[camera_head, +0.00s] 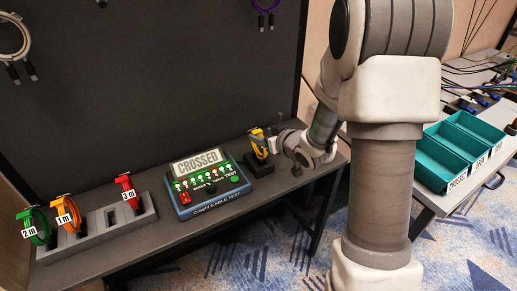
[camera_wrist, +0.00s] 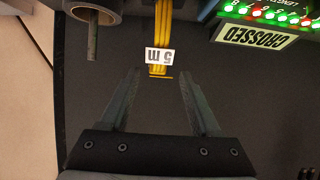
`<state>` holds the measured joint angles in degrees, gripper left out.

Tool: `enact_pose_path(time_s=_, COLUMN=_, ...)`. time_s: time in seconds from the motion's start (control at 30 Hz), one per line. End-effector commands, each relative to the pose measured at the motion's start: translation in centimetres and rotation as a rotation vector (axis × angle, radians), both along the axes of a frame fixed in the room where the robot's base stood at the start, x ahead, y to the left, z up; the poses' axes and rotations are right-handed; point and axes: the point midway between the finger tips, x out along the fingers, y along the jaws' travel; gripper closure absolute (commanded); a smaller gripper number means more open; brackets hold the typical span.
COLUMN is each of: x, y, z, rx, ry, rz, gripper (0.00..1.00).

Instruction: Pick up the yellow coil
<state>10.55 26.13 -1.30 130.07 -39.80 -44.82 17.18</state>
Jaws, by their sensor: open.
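The yellow coil (camera_head: 258,143) stands upright in a small black holder (camera_head: 259,164) on the grey bench, right of the cable tester. In the wrist view the yellow coil (camera_wrist: 163,28) shows at top centre with a white "5 m" tag (camera_wrist: 159,55). My gripper (camera_head: 279,142) is close beside the coil on its right in the head view. In the wrist view my gripper (camera_wrist: 163,75) is open, with its two fingers apart and the coil's tagged end just beyond and between the tips. Nothing is held. Whether a finger touches the coil cannot be told.
The cable tester (camera_head: 208,187) reads "CROSSED". A grey rack (camera_head: 95,235) holds a green coil (camera_head: 35,228), an orange coil (camera_head: 68,214) and a red coil (camera_head: 129,191). Teal bins (camera_head: 443,165) stand on a side table at right. A dark panel (camera_head: 150,80) rises behind the bench.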

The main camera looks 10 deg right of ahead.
Motion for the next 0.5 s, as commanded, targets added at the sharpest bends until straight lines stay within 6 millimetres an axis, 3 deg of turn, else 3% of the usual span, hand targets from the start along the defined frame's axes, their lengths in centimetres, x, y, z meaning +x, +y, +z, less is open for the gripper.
enact_pose_path(time_s=0.27, x=1.9, y=0.6, z=-1.0, rx=0.000, ry=0.000, rz=0.000, gripper=0.36)
enact_pose_path(time_s=0.5, x=5.0, y=1.4, z=-2.4, rx=0.000, ry=0.000, rz=0.002, gripper=0.36)
